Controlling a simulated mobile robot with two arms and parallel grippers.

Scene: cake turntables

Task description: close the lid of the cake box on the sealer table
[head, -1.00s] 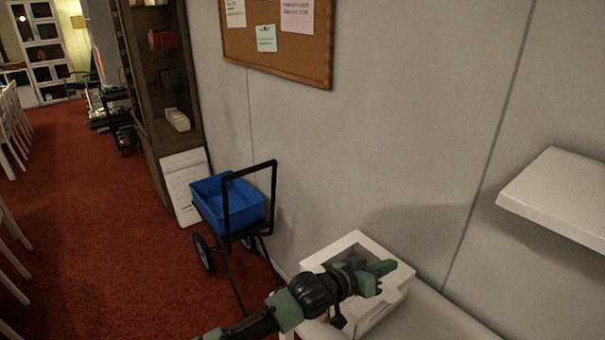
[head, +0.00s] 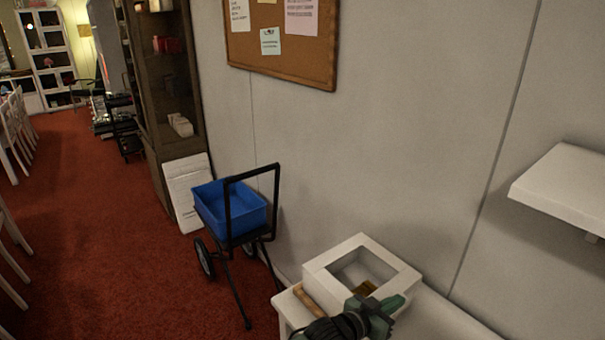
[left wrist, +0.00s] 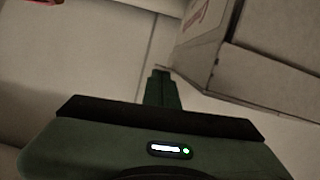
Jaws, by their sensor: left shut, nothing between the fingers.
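The white cake box (head: 408,276) stands on the white table (head: 430,318) against the wall. Its windowed lid (head: 328,266) looks flat on top; a small gap cannot be ruled out. Something golden shows through the window. My left gripper (head: 391,304), green and black, is in front of the box near its lower front side, shut and empty. In the left wrist view its fingertips (left wrist: 160,74) are together beside a box wall (left wrist: 264,50), apparently just short of it. My arm hides part of the box's front. My right gripper is not in view.
A brown wooden piece (head: 309,300) lies beside the box on the left. A cart with a blue bin (head: 232,209) stands left of the table. A white shelf (head: 565,184) juts from the wall at right. Red carpet is open at left.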

